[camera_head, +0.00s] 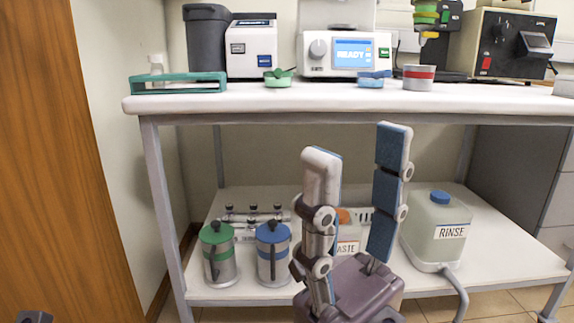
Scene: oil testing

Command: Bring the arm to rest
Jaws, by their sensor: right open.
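My right gripper (357,150) points upward in front of the shelf table. Its two blue-padded fingers are spread wide apart with nothing between them.
The white table (240,105) holds instruments, a green dish (278,80), a blue dish (371,82) and a red-banded cup (418,77). Its lower shelf holds a green-lidded canister (218,262), a blue-lidded canister (272,262) and a RINSE container (436,235). A wooden panel (55,150) stands left.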

